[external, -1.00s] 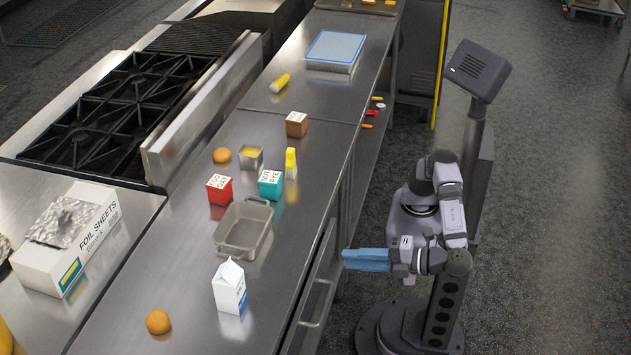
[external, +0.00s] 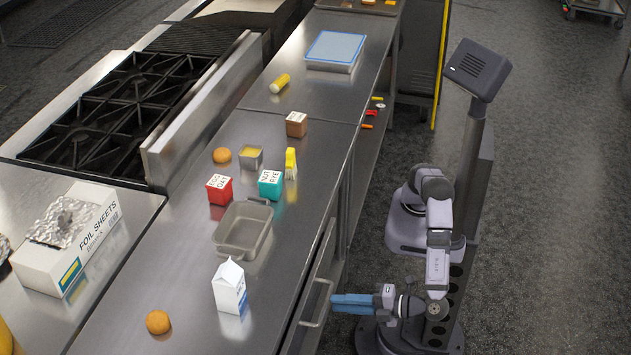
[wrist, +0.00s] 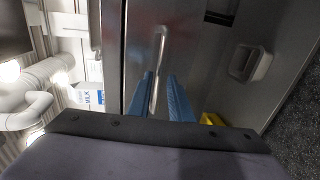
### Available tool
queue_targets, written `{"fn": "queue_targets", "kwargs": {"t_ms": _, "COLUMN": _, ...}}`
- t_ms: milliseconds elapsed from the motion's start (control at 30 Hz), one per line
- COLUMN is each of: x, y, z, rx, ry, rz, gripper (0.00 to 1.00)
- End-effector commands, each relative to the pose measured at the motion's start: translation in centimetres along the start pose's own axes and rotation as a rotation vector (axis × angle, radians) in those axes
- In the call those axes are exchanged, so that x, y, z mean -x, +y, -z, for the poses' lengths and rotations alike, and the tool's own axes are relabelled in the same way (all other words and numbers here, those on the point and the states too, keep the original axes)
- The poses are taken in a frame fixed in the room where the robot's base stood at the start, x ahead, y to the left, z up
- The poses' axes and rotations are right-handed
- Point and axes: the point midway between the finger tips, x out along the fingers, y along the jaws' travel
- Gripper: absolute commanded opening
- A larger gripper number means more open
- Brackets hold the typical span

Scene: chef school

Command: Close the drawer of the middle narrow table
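The middle steel table (external: 185,270) runs lengthwise in the external view, with its drawer front on the right side. The drawer's bar handle (external: 318,310) shows there, and also in the wrist view (wrist: 159,62). How far the drawer stands out is hard to tell. My gripper (external: 338,303), with blue fingers, is low beside the table, close to the handle. In the wrist view, my fingers (wrist: 163,98) are apart and point at the drawer front (wrist: 187,62), with the handle's lower part in line with the gap between them. Contact cannot be told.
On the tabletop are a milk carton (external: 230,287), a grey pan (external: 243,228), a bun (external: 158,322), and red (external: 219,189) and teal (external: 270,184) boxes. The wrist view shows a pale container (wrist: 249,63) at right. The floor right of my base is clear.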

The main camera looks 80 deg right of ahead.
Motion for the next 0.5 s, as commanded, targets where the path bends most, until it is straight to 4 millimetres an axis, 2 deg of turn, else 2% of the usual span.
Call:
{"fn": "queue_targets", "kwargs": {"t_ms": 100, "x": -1.7, "y": 0.1, "z": -0.1, "rx": 0.000, "ry": -0.004, "rz": 0.000, "gripper": 0.19}}
{"fn": "queue_targets", "kwargs": {"t_ms": 300, "x": -3.9, "y": 0.1, "z": -0.1, "rx": 0.000, "ry": -0.003, "rz": 0.000, "gripper": 0.19}}
{"fn": "queue_targets", "kwargs": {"t_ms": 500, "x": -4.8, "y": 0.0, "z": 0.0, "rx": 0.001, "ry": -0.001, "rz": 0.000, "gripper": 0.19}}
